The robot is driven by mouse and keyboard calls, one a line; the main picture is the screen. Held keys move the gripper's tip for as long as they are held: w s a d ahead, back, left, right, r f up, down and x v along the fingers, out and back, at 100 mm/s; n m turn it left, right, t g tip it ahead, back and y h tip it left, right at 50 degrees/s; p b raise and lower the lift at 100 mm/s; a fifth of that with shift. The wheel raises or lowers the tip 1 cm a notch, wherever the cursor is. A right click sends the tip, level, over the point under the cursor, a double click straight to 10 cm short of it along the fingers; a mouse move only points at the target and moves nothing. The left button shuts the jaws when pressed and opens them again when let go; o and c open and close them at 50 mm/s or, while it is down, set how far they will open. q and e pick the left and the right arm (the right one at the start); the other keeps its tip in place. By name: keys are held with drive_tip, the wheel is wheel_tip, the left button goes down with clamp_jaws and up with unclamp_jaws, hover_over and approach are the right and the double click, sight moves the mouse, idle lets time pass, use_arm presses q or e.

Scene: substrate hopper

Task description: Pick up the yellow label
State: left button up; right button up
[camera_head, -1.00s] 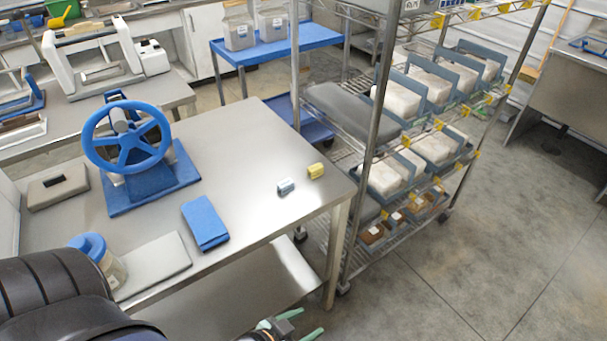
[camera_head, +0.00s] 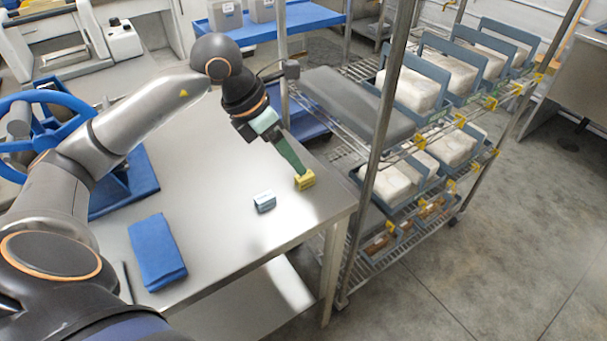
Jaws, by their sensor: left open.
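The gripper is open; I cannot tell whether the fingers touch the label. My right gripper is not in view.
A folded blue cloth (camera_head: 157,252) lies on the table. A blue handwheel (camera_head: 45,120) stands at the left, partly behind my arm. A wire rack (camera_head: 385,120) with bagged white blocks in bins stands just right of the table. The table around the labels is clear.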

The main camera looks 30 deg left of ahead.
use_arm(q)
drive_tip(key=a+y, duration=0.1)
drive_tip(key=a, duration=0.2)
hover_over(299, 178)
drive_tip(key=s, duration=0.3)
drive_tip(key=f, duration=0.3)
drive_tip(key=a+f, duration=0.1)
drive_tip(key=f, duration=0.1)
drive_tip(key=shift+w, duration=0.25)
drive_tip(key=shift+x, duration=3.05)
drive_tip(key=shift+w+a, duration=0.1)
drive_tip(key=shift+c, duration=0.4)
drive_tip(key=shift+r, duration=0.1)
clamp_jaws()
